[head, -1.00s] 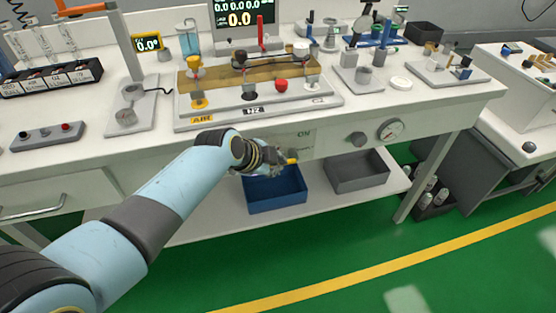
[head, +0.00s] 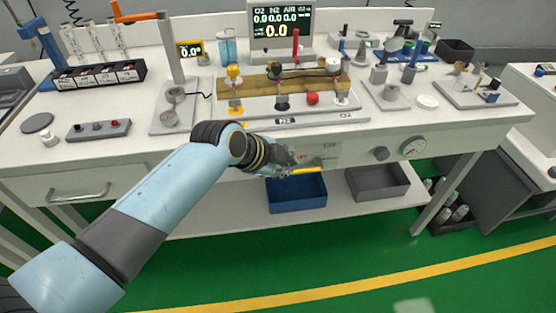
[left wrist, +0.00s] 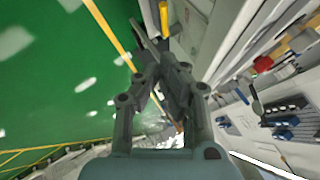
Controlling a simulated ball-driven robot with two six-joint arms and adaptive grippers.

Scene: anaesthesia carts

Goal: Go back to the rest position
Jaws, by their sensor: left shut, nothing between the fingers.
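My left gripper (head: 290,161) is in front of the cart's front face, below the valve panel. In the left wrist view its fingers (left wrist: 150,50) are closed together with nothing between them. A yellow bar (head: 308,170) sticks out sideways just right of the fingertips in the head view. It also shows beyond the fingers in the left wrist view (left wrist: 164,18). I cannot tell whether the fingertips touch it. My right gripper is not in view.
The white cart top (head: 200,145) carries a valve panel (head: 310,113) and a small button box (head: 99,129). A gauge (head: 413,147) is on the front face. A blue bin (head: 297,196) and a grey bin (head: 378,183) are below. The green floor in front is clear.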

